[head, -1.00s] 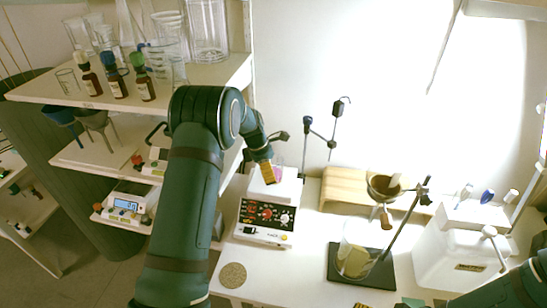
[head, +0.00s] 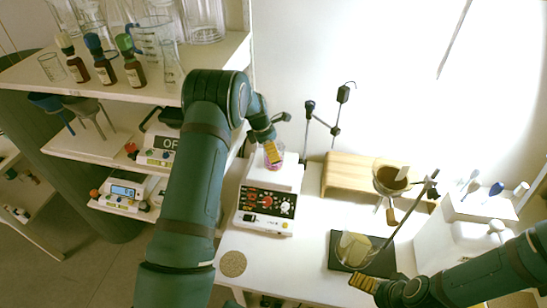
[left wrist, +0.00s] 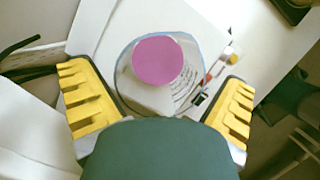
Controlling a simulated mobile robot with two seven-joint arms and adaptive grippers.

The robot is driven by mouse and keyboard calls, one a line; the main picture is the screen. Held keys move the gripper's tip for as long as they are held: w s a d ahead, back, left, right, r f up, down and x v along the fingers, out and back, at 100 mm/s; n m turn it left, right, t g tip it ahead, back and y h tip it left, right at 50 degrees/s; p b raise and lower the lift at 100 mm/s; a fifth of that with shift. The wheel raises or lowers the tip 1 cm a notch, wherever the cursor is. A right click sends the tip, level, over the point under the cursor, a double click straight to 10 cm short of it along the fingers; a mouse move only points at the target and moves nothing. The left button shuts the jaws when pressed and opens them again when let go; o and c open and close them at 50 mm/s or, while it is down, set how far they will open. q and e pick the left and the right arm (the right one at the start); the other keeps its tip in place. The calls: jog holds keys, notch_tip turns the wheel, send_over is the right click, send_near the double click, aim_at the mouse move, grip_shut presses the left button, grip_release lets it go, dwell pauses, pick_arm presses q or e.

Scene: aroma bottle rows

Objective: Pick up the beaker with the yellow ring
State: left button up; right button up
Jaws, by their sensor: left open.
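A clear glass beaker with magenta liquid (head: 274,152) stands on the white stirrer plate (head: 286,180). In the left wrist view this beaker (left wrist: 158,62) shows from above with a bluish rim; I see no yellow ring on it. My left gripper (head: 266,146) is open, with its yellow fingers (left wrist: 158,80) on either side of the beaker and apart from it. Another beaker (head: 353,248), with pale yellowish content, stands on the dark stand base; I cannot tell whether it has a yellow ring. My right gripper (head: 366,284) is near the table's front, its finger opening unclear.
A ring stand (head: 410,212) holds a brown funnel (head: 391,178) above the dark base. A wooden box (head: 347,175) stands behind. Shelves at left carry brown bottles (head: 104,70), glassware and a scale (head: 125,190). A cork mat (head: 232,263) lies at the table's front left.

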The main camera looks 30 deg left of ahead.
pick_arm(q)
jog(key=shift+x, duration=0.75)
jog(key=c, duration=1.3)
jog(key=shift+r, duration=0.1)
